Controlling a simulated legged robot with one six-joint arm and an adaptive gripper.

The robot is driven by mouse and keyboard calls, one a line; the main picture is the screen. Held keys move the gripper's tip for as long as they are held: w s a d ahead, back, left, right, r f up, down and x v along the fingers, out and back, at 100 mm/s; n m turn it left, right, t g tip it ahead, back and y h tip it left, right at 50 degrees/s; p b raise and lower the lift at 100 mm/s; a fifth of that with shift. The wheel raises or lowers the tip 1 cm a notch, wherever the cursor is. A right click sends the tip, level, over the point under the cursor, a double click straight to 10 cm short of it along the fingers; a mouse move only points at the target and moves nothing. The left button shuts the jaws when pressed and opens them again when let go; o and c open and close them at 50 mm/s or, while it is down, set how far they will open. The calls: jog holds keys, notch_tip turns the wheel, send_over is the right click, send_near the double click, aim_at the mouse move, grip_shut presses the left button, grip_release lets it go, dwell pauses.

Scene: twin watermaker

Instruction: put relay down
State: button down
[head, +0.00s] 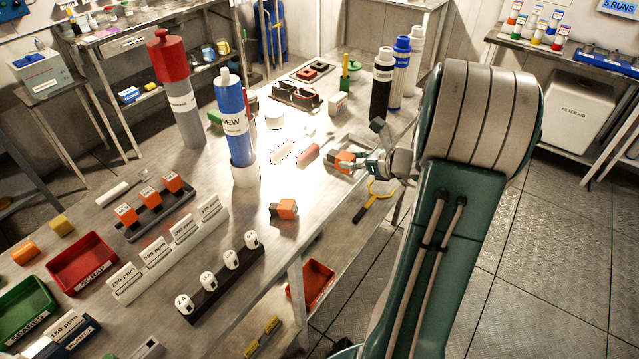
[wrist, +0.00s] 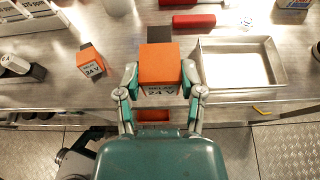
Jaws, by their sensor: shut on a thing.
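My gripper (head: 362,162) is shut on an orange relay (head: 345,157), with its fingers on the relay's two sides. In the wrist view, the gripper (wrist: 160,80) holds the relay (wrist: 160,62), which is marked 24 V; a dark part shows beyond it. The held relay is over or near the front edge of the bench; I cannot tell whether it touches the top. A second orange and dark relay (head: 286,209) lies on the bench, and it also shows left of my gripper in the wrist view (wrist: 91,63).
A shallow metal tray (wrist: 199,75) is right of the held relay. A red cylinder (head: 308,153) lies behind it. Tall cartridges (head: 382,82) stand farther back. Bare bench (wrist: 118,65) shows between the two relays.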

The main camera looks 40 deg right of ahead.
send_over(321, 193)
jog(key=f, duration=0.5)
jog(key=shift+s+d+f, duration=0.2)
jog(key=shift+s+f, duration=0.15)
jog(key=shift+w+f, duration=0.15)
jog(key=shift+f, duration=0.1)
jog(key=shift+w+a+f, duration=0.15)
jog(key=shift+f, duration=0.8)
jog(key=shift+w+a+f, duration=0.1)
jog(key=shift+f, duration=0.85)
jog(key=shift+c, duration=1)
grip_release()
